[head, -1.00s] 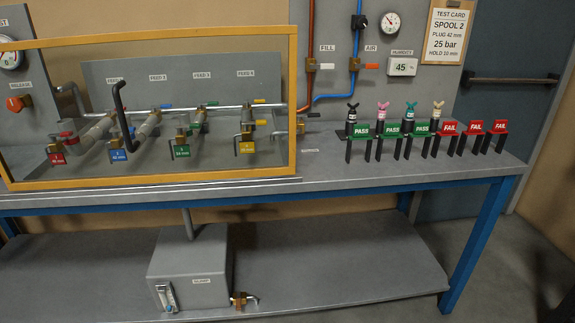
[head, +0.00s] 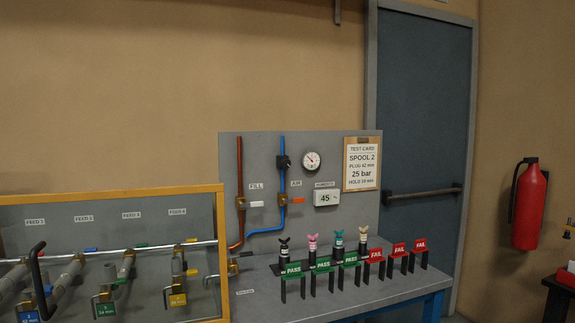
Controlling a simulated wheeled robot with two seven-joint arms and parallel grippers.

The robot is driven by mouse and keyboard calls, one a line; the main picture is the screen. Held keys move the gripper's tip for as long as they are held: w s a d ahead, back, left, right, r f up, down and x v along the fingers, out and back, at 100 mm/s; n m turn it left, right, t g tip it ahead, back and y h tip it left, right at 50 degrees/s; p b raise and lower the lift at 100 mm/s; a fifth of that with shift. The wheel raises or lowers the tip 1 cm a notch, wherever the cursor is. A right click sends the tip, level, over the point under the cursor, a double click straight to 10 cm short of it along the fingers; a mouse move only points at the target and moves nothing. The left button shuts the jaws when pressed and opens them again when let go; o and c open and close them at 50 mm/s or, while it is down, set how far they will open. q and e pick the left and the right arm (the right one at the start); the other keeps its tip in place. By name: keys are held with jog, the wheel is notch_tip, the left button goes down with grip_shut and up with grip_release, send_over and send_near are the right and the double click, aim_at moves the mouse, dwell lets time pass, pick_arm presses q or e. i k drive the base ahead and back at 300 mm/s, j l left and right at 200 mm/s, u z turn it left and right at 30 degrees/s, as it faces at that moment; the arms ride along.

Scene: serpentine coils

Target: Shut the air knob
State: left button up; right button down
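The air knob (head: 283,162) is a small black knob on the blue air pipe (head: 282,145), high on the grey back panel in the head view. Below it on the same pipe is a valve with an orange handle (head: 297,200), beside the AIR label (head: 296,183). A round gauge (head: 311,160) sits just right of the knob. I cannot tell from its small size whether the knob is open or shut. Neither of my grippers is in the head view.
A yellow-framed guard (head: 110,197) covers the feed lines at the left. Several black stands with green PASS and red FAIL tags (head: 375,255) line the bench front. A grey door (head: 425,130) and a red fire extinguisher (head: 529,207) are at the right.

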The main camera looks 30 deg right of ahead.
aim_at(286, 163)
jog(key=i+l, duration=0.1)
jog(key=l, duration=0.35)
jog(key=i+l, duration=0.1)
jog(key=l, duration=0.3)
jog(key=i+l+z, duration=0.1)
jog(key=l, duration=0.35)
jog(key=i+l, duration=0.1)
jog(key=l, duration=0.3)
jog(key=i+l, duration=0.1)
jog(key=l, duration=0.3)
jog(key=i+l, duration=0.1)
jog(key=l, duration=0.35)
jog(key=i+l+z, duration=0.1)
jog(key=l, duration=0.3)
jog(key=i+l, duration=0.15)
jog(key=l, duration=0.25)
